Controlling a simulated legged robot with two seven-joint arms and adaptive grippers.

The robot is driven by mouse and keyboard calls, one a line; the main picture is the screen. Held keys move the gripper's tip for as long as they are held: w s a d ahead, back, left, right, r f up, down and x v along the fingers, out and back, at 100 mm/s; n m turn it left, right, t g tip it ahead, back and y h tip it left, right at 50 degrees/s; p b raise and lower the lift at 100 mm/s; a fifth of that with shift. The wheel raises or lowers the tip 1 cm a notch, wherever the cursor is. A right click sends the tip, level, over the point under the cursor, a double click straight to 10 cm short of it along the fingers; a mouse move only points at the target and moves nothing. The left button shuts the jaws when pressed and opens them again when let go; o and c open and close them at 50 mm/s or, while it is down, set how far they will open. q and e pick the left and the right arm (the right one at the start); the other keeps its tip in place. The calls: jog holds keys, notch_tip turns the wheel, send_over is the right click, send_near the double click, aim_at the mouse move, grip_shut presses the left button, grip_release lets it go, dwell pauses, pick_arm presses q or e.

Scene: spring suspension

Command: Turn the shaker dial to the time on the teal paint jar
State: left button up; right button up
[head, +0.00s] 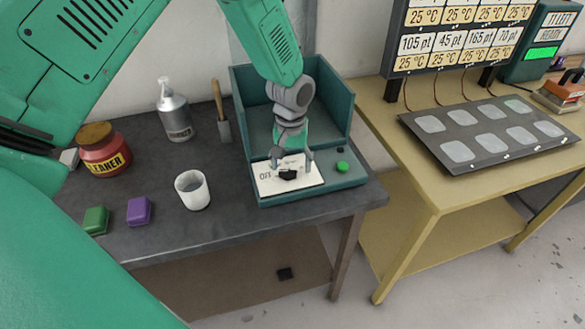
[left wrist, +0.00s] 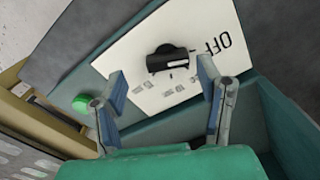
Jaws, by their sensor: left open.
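The shaker (head: 240,95) is a teal open-topped box on the dark table. Its white front panel (head: 312,184) carries a black dial (head: 288,174) and the word OFF. In the left wrist view the dial (left wrist: 172,60) shows as a black knob with a raised bar; small panel marks near it are too small to read. My left gripper (head: 291,160) is over the panel, fingers spread around the dial's place. Its open fingers (left wrist: 162,80) also show in the left wrist view, apart from the knob. I cannot make out a teal paint jar. My right gripper is not in view.
A green button (head: 342,167) sits right of the panel. A white cup (head: 192,190), a red cleaner jar (head: 104,152), a spray bottle (head: 174,112), and green (head: 95,221) and purple (head: 139,211) blocks stand left. A yellow table (head: 400,195) holds a plate with several pads.

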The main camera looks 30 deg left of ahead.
aim_at(287, 170)
pick_arm(q)
jog(key=shift+s+a+f, duration=0.2)
jog(key=shift+f, duration=0.25)
jog(key=shift+s+a+f, duration=0.15)
jog(key=shift+a+f, duration=0.05)
jog(key=shift+f, duration=0.25)
jog(key=shift+a+f, duration=0.2)
jog(key=shift+f, duration=0.1)
jog(key=shift+w+a+f, duration=0.1)
jog(key=shift+f, duration=0.15)
jog(key=shift+d+r, duration=0.1)
jog(key=shift+d, duration=0.2)
jog(key=shift+c, duration=1.2)
jog(key=shift+d+r, duration=0.1)
jog(key=shift+d, duration=0.1)
jog(key=c, duration=0.9)
jog(key=shift+a, duration=0.1)
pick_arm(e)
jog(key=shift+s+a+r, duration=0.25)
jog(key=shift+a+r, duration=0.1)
